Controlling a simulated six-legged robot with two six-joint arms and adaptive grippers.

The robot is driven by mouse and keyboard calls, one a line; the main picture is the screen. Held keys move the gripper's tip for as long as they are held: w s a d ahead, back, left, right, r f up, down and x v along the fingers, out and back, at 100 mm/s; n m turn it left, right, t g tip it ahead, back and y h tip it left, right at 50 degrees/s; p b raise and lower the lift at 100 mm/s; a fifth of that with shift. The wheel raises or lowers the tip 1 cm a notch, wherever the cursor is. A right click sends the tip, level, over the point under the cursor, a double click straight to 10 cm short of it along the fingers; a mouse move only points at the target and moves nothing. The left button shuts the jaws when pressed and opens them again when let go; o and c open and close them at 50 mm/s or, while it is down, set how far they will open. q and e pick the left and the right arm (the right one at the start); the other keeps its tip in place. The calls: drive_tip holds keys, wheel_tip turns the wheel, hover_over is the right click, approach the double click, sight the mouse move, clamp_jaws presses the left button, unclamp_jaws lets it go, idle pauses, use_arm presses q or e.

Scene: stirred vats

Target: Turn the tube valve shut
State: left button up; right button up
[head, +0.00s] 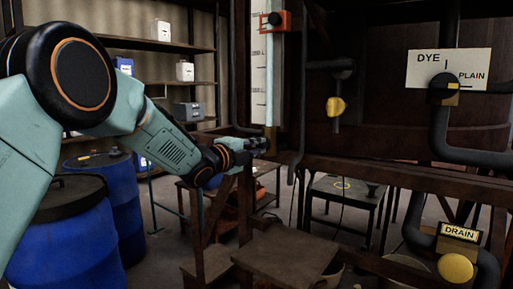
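A pale upright tube (269,85) stands beside a white scale board (258,60), with an orange-red bracket (284,20) around its upper part. My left gripper (258,143) comes in from the left and its tip is at the tube's lower end. The gripper is dark and small there, and I cannot tell whether its fingers are open or touching anything. No valve handle shows clearly at that spot; the gripper may hide it. A yellow round knob (336,106) sits on a dark pipe to the right. My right gripper is not in view.
A DYE/PLAIN plate (470,58) with a dark selector knob and a DRAIN label (460,232) above a yellow disc (455,268) are at right. Blue drums (75,245) stand at left. A brown step (285,255) and a small table (345,188) stand below.

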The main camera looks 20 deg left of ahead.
use_arm(q)
drive_tip(key=o, duration=0.4)
drive_tip(key=shift+o, duration=0.2)
drive_tip(key=shift+s, duration=0.1)
drive_tip(key=v, duration=1.1)
drive_tip(key=shift+s+a, duration=0.15)
drive_tip(key=shift+s, duration=0.25)
drive_tip(key=shift+r, duration=0.1)
